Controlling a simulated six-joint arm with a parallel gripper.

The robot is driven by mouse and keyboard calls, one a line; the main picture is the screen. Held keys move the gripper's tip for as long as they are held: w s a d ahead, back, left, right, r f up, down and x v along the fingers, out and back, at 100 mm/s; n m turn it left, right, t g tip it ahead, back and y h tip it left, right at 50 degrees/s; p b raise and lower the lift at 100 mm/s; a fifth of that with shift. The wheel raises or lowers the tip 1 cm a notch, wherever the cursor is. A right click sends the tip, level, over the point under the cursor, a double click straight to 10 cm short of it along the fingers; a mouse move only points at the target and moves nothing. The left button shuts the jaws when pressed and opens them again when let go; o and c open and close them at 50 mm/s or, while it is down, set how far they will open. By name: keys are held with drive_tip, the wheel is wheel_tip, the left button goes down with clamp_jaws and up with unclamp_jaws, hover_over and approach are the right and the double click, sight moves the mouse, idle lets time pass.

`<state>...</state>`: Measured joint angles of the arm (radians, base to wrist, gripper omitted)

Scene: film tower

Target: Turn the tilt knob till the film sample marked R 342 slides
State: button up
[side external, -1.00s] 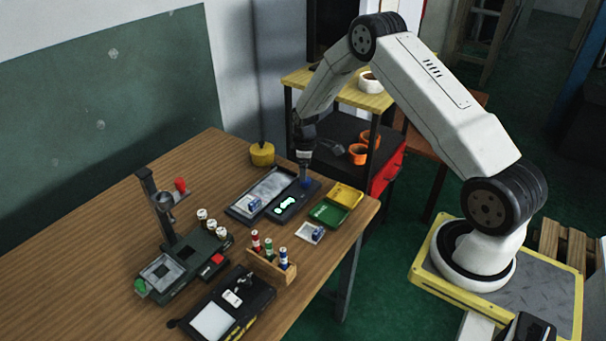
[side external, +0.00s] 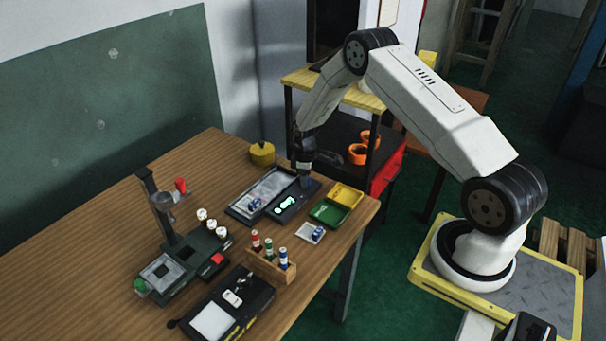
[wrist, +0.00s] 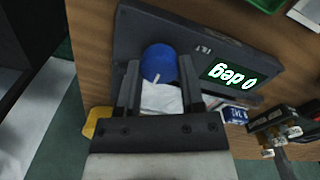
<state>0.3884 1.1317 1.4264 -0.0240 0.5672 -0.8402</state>
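The blue tilt knob (wrist: 158,63) with a white pointer line sits on the dark control panel (wrist: 185,30) in the wrist view. The panel display (wrist: 228,73) reads 0 deg, upside down there. My gripper (wrist: 160,70) is open, with one finger on either side of the knob. In the side view my gripper (side external: 305,183) is down at the panel and hides the knob. A blue and white block (side external: 254,204) lies on the grey tilt plate (side external: 270,185); part of it shows in the wrist view (wrist: 235,115). Its marking cannot be read.
A second blue and white block (side external: 317,233) sits on a pale square. Yellow (side external: 346,194) and green (side external: 328,213) trays stand right of the panel. A vial rack (side external: 271,266), a microscope-like stand (side external: 180,262) and a yellow pot (side external: 262,153) are around it.

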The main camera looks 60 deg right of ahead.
clamp_jaws()
drive_tip(key=shift+m, duration=0.4)
drive_tip(key=m, duration=0.8)
drive_tip(key=shift+m, duration=0.4)
drive_tip(key=m, duration=0.8)
drive_tip(key=shift+d+m, duration=0.1)
drive_tip(key=shift+m, duration=0.2)
